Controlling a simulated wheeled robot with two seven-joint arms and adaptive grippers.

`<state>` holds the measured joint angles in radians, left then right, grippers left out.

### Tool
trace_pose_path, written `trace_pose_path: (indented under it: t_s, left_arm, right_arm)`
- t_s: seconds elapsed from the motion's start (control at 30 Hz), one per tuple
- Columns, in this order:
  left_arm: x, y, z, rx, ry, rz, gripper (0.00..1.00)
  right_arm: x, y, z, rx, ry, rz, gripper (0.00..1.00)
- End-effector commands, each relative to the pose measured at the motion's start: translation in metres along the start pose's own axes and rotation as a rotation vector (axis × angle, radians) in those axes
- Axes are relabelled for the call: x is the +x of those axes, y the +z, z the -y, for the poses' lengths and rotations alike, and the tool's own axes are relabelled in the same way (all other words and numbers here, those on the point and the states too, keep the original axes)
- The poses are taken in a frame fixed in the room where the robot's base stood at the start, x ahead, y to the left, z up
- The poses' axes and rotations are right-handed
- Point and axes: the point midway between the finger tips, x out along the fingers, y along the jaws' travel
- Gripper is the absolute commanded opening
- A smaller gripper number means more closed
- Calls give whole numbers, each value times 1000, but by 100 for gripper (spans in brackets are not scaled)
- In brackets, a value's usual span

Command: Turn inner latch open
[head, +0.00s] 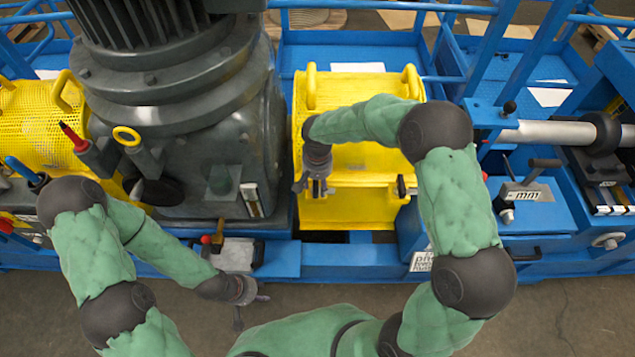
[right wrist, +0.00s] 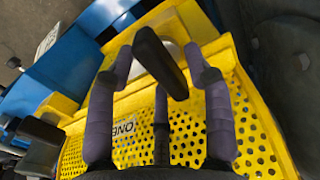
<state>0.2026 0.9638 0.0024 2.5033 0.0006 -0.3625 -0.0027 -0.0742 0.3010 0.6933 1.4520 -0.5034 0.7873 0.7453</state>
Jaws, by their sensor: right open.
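The yellow guard box (head: 345,212) stands right of the big grey motor, with perforated sides. My right gripper (head: 315,186) is at the guard's front left, beside the motor. In the right wrist view its fingers (right wrist: 161,78) are open around a black latch handle (right wrist: 158,58), with a finger on either side; I cannot tell whether they touch it. The handle stands out at a slant over the guard's perforated face (right wrist: 255,120). A second black latch (head: 402,186) shows at the guard's front right. My left gripper (head: 242,299) hangs low in front of the blue frame; its jaw state is unclear.
The grey motor (head: 190,110) stands close on the left of my right gripper. A red-knobbed lever (head: 206,241) is near my left forearm. Blue rails (head: 350,265) run along the front. The floor (head: 570,310) in front is clear.

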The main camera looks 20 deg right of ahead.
Motion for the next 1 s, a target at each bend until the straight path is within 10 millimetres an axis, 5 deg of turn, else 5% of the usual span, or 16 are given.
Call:
trace_pose_path:
  t_s: [0.27, 0.7, 1.0]
  left_arm:
    - [0, 0, 0, 0, 0, 0, 40]
    - [0, 0, 0, 0, 0, 0, 40]
    - [0, 0, 0, 0, 0, 0, 40]
  right_arm:
    - [-19, 0, 0, 1, -1, -2, 52]
    - [-100, 0, 0, 0, -1, -2, 52]
    - [-120, 0, 0, 0, 0, 0, 52]
